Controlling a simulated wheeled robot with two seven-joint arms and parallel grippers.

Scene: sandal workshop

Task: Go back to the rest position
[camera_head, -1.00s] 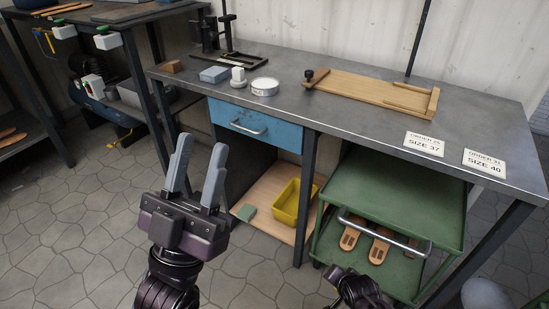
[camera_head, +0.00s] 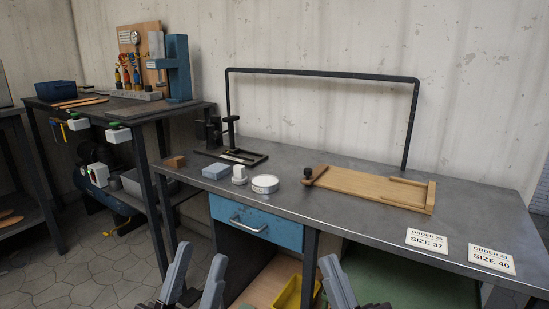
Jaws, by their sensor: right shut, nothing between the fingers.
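My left gripper (camera_head: 199,262) shows at the bottom of the head view, left of centre. Its two grey fingers point up and stand apart, with nothing between them. My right gripper (camera_head: 333,263) shows at the bottom, right of centre. Its grey fingers are together and empty. Both grippers are in front of the workbench's front edge. Their bases and most of both arms are cut off by the lower frame edge.
Below are a blue drawer (camera_head: 255,222), a yellow bin (camera_head: 290,293) and a green cart (camera_head: 400,280). Open floor lies left.

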